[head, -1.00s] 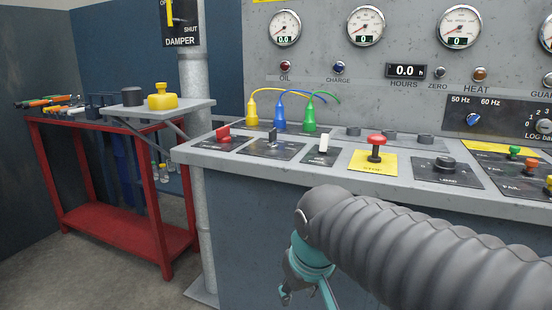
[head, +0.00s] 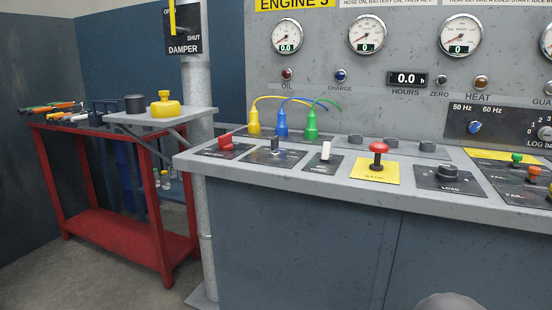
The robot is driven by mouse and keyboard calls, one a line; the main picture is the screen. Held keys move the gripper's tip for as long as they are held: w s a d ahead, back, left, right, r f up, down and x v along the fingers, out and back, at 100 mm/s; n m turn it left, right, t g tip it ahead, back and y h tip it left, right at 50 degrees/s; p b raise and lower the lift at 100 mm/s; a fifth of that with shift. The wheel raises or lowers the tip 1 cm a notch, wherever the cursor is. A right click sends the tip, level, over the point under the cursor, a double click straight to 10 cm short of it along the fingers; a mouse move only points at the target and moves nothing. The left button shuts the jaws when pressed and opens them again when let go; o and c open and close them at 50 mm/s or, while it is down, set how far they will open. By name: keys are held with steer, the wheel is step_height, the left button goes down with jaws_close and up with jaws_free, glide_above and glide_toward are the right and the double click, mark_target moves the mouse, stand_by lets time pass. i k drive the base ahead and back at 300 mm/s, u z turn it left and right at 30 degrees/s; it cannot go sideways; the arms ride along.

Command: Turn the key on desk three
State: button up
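The desk (head: 300,188) is a grey sloped console under a sign that reads ENGINE 3. A small upright grey key-like switch (head: 275,145) stands on a dark plate at the desk's left part. My gripper is out of view. Only a grey rounded piece of my arm shows at the bottom edge, well below the desk top.
A red mushroom STOP button (head: 379,148) and a black LOAD knob (head: 447,170) stand further right. Yellow, blue and green plugs (head: 281,123) with cables stand behind the switches. A grey pole (head: 197,100) and red tool table (head: 120,225) are at the left.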

mark_target(275, 140)
steer(key=u, duration=1)
steer(key=i, duration=0.6)
steer(key=z, duration=0.35)
